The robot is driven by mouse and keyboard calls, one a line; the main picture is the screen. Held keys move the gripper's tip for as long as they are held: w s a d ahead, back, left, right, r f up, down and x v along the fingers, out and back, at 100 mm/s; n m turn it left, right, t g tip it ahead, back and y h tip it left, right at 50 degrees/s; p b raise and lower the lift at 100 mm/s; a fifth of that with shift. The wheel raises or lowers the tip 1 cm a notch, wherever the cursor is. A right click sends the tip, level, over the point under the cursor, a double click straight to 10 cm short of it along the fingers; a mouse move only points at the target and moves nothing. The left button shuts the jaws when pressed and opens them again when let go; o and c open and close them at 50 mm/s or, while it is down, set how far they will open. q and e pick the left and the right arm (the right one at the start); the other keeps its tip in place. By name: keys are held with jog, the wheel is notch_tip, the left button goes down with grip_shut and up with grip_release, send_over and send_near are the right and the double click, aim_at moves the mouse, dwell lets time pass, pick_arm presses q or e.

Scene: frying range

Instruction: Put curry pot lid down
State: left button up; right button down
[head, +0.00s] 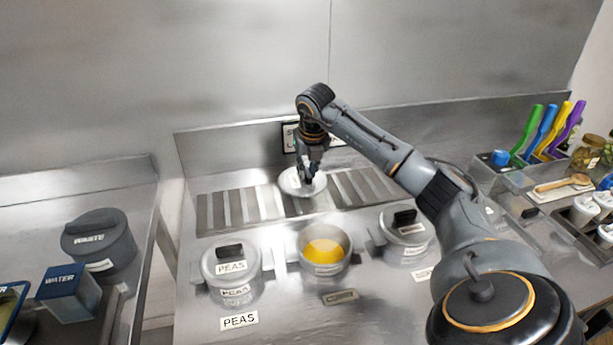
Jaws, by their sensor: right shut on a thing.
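My right gripper (309,174) is shut on the curry pot lid (291,184), a round pale grey lid. The lid is at the slotted rack (235,207) behind the pots; I cannot tell whether it touches the slats. The gripper hides the lid's handle. The open curry pot (325,268) stands in front of the rack with yellow curry (323,252) inside. My left gripper is not in view.
A lidded peas pot (230,262) stands left of the curry pot, and another lidded pot (404,228) stands right. A waste bin (97,240) and a blue water box (70,292) are at the left. Colored-handled utensils (548,130) stand at the right.

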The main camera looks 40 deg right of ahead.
aim_at(307, 173)
jog(key=shift+w+d+f, duration=0.2)
jog(key=shift+w+f, duration=0.2)
jog(key=shift+f, duration=0.2)
notch_tip(307, 173, down, 2)
jog(key=shift+f+p, duration=0.1)
jog(key=shift+p, duration=0.65)
jog(key=shift+f, duration=0.3)
jog(key=shift+f, duration=0.2)
jog(key=c, duration=1.3)
grip_release()
